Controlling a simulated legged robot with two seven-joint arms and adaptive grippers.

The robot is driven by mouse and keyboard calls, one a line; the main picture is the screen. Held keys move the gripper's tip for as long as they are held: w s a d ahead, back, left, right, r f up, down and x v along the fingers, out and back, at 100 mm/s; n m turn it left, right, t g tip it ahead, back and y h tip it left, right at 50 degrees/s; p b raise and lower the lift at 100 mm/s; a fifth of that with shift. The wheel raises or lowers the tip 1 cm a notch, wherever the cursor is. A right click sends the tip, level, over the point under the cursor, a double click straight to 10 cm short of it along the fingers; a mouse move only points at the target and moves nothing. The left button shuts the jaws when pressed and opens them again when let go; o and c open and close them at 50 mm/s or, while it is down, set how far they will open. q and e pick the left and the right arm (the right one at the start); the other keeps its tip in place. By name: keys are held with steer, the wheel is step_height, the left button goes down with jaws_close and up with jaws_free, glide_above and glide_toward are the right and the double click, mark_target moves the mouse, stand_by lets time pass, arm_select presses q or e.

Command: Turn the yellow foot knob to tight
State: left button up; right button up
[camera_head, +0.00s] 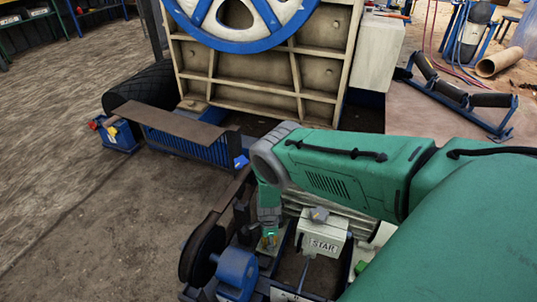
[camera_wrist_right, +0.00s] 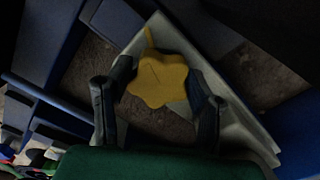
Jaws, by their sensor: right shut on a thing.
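The yellow foot knob (camera_wrist_right: 158,82) has a lobed, star-like shape and a thin line on its face. It fills the middle of the right wrist view, in front of a pale metal bracket (camera_wrist_right: 215,85). My right gripper (camera_wrist_right: 160,88) has one dark finger on each side of the knob and is shut on it. In the head view my green right arm reaches in from the right, and the right gripper (camera_head: 268,240) points down into the blue frame. The knob is mostly hidden there. I cannot read a tight mark. My left gripper is in neither view.
A pale box marked START (camera_head: 323,246) stands just right of the gripper. A blue motor (camera_head: 237,270) and a dark pulley (camera_head: 203,254) sit to its left. The crusher (camera_head: 270,75) with its blue wheel stands behind. Open floor (camera_head: 90,230) lies at left.

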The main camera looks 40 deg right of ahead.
steer(key=shift+a+m, duration=0.2)
steer(key=shift+m, duration=0.4)
steer(key=o, duration=1.2)
steer(key=shift+c, duration=0.2)
steer(key=shift+d, duration=0.1)
steer(key=shift+r, duration=0.1)
steer(key=shift+w+r, duration=0.1)
steer(key=shift+r, duration=0.2)
step_height(320, 180, up, 11)
